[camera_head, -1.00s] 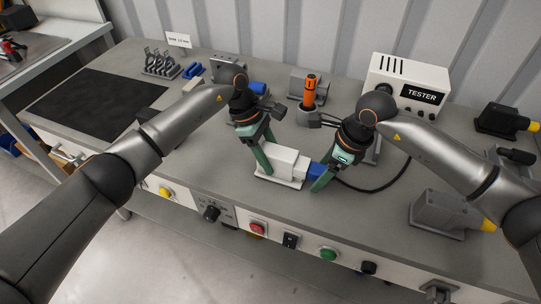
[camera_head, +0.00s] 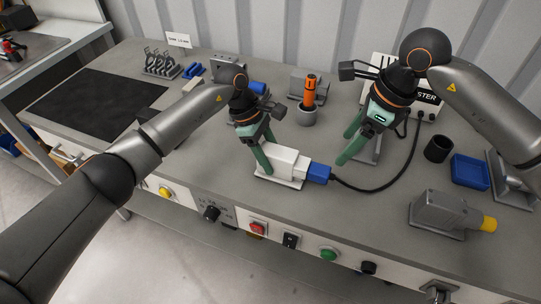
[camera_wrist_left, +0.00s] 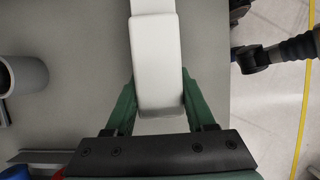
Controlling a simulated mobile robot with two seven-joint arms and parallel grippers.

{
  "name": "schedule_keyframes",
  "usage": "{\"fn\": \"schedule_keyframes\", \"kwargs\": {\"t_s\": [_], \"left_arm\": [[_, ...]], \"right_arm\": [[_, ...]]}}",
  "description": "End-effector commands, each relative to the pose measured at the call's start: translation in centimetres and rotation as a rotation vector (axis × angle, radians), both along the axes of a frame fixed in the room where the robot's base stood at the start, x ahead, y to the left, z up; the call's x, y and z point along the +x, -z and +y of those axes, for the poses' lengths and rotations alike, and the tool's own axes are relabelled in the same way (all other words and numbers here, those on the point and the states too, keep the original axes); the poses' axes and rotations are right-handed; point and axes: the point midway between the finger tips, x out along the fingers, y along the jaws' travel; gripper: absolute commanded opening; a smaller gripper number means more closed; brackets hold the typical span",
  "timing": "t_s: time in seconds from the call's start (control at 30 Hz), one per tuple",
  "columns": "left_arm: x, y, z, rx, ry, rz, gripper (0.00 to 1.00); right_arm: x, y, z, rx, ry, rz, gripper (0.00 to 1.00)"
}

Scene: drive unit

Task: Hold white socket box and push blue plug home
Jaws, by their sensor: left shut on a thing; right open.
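The white socket box (camera_head: 284,163) stands on the grey bench near its front edge. My left gripper (camera_head: 262,168) is shut on its left end; in the left wrist view the green fingers (camera_wrist_left: 158,105) lie along both sides of the white box (camera_wrist_left: 156,60). The blue plug (camera_head: 319,173) sits against the box's right end, with a black cable (camera_head: 375,189) running from it to the tester. Whether it is fully seated I cannot tell. My right gripper (camera_head: 346,150) is open and empty, above and to the right of the plug, apart from it.
The white tester (camera_head: 400,67) stands behind my right gripper. An orange-handled tool (camera_head: 309,92) stands in a grey holder behind the box. A black cup (camera_head: 438,149), a blue tray (camera_head: 470,171) and a grey unit with a yellow end (camera_head: 445,213) are at the right.

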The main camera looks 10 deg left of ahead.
Motion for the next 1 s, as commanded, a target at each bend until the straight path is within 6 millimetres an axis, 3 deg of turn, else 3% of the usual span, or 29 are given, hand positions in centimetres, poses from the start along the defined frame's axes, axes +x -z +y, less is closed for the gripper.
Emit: {"fn": "schedule_keyframes", "kwargs": {"t_s": [0.2, 0.23, 0.53, 0.83, 1.0], "left_arm": [[0.1, 0.0, 0.1, 0.002, -0.002, -0.001, 0.0], [0.1, 0.0, 0.1, 0.002, -0.002, -0.001, 0.56], [0.0, 0.0, 0.0, 0.001, -0.001, -0.001, 0.9], [0.1, -0.3, 0.1, 0.001, 0.0, -0.001, 0.9], [0.4, -2.2, 0.9, 0.001, -0.001, -0.004, 0.9]], "right_arm": [[0.0, 0.0, 0.0, 0.0, 0.0, 0.0, 0.82], [0.0, 0.0, 0.0, 0.0, 0.0, 0.0, 0.82], [0.0, 0.0, 0.0, 0.0, 0.0, 0.0, 0.82], [0.0, 0.0, 0.0, 0.0, -0.001, 0.0, 0.82], [0.0, 0.0, 0.0, 0.0, -0.001, 0.0, 0.82]]}}
